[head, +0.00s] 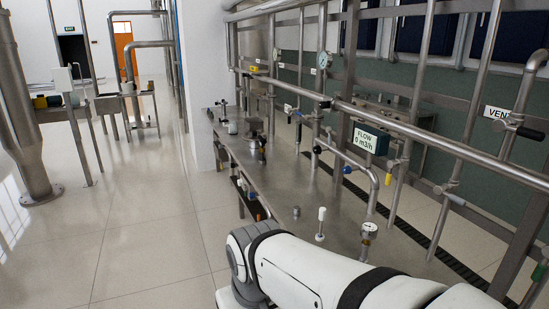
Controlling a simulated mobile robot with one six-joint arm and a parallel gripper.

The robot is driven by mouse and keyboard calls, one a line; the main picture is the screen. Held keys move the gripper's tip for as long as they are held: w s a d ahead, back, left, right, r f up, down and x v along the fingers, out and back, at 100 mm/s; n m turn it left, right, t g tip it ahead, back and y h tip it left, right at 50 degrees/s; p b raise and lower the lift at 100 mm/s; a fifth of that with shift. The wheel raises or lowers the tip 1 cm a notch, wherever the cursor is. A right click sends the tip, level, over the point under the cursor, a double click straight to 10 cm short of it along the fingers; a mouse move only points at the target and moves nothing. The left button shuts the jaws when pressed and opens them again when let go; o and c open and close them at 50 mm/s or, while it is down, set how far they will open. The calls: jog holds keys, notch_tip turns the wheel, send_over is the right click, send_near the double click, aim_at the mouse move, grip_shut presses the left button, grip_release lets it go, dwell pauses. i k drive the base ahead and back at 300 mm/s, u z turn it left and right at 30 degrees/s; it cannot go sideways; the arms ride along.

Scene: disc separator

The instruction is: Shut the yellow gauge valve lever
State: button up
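Several small yellow parts show in the head view, and I cannot tell which one is the gauge valve lever. One yellow handle (388,178) hangs on a pipe right of the flow display. A round pressure gauge (323,60) is on the upper pipes, and a smaller gauge (369,229) stands low near my white arm. My arm crosses the bottom of the view; my gripper is out of view.
A metal skid deck (278,183) with valves and upright pipes fills the middle. A long horizontal pipe (430,138) crosses at the right. A flow display (370,138) and a VENT sign (496,113) are mounted there. The tiled floor (150,245) at left is clear.

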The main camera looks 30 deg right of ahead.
aim_at(391, 164)
jog(key=z, duration=0.3)
jog(key=i, duration=1.35)
jog(key=z, duration=0.75)
jog(key=k, duration=0.9)
jog(key=z, duration=0.15)
jog(key=i, duration=0.9)
jog(key=u, duration=0.1)
